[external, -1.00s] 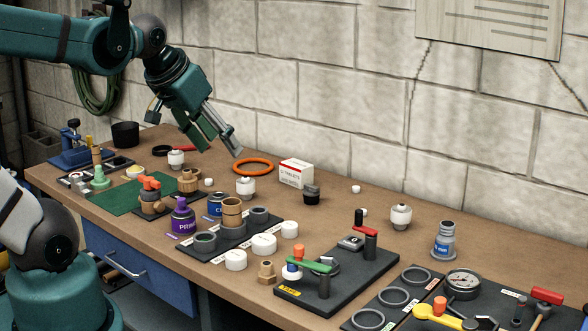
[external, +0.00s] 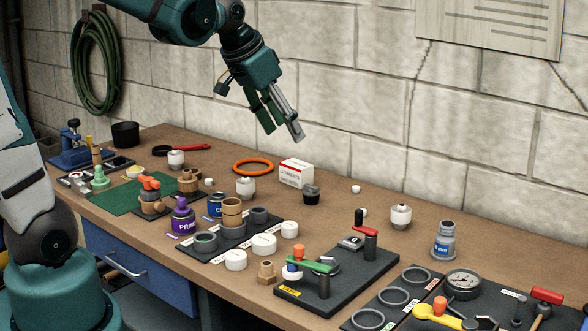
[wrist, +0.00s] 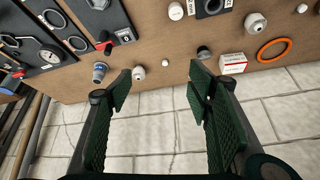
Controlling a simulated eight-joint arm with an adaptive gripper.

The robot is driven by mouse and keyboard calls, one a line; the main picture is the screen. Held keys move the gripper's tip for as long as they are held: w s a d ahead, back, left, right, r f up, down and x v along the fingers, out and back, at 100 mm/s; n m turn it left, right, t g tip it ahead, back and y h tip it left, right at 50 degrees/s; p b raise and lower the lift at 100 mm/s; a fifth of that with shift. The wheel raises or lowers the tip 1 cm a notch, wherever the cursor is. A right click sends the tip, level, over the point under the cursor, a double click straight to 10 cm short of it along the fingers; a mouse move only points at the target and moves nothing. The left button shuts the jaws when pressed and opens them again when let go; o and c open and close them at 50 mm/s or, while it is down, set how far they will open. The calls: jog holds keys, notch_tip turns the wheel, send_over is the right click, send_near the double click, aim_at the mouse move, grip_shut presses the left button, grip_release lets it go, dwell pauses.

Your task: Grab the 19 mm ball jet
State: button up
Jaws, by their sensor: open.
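Several white rounded fittings that look like ball jets stand on the bench; I cannot read which is 19 mm. One (external: 400,215) stands at the right back, one (external: 246,187) near the middle, one (external: 176,159) at the left. In the wrist view the right-back one (wrist: 138,73) shows beside the left finger, and the middle one (wrist: 256,22) lies at the upper right. My gripper (external: 283,133) is open and empty, high above the back of the bench; in the wrist view its fingers (wrist: 162,85) are spread apart, with a small white piece (wrist: 165,62) seen between them.
A tablet box (external: 296,173), a dark cup (external: 311,195) and an orange ring (external: 253,167) stand along the back. A black valve board (external: 345,283) lies in front. The block wall is close behind.

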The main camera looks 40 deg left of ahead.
jog(key=w+d+f+m, duration=0.1)
jog(key=w+d+f, duration=0.1)
jog(key=w, duration=0.3)
jog(key=w+d+f+m+g+h+p, duration=0.1)
jog(key=w+d+f, duration=0.1)
jog(key=w+d, duration=0.15)
jog(key=w+d+f+m, duration=0.1)
jog(key=w+f, duration=0.2)
jog(key=w, duration=0.3)
jog(key=m+g+h+p, duration=0.1)
jog(key=m, duration=0.2)
send_over(400, 209)
jog(key=s+a, duration=0.2)
notch_tip(400, 209, down, 13)
jog(key=shift+w+f, duration=0.15)
jog(key=shift+d, duration=0.1)
jog(key=shift+w+d+f+g, duration=0.15)
jog(key=shift+w+d+f, duration=0.05)
jog(key=shift+f, duration=0.4)
jog(key=shift+w+d+f+g, duration=0.15)
jog(key=shift+f, duration=0.45)
jog(key=shift+f, duration=0.1)
jog(key=shift+x, duration=2.5)
jog(key=shift+w, duration=0.1)
jog(key=shift+c, duration=0.4)
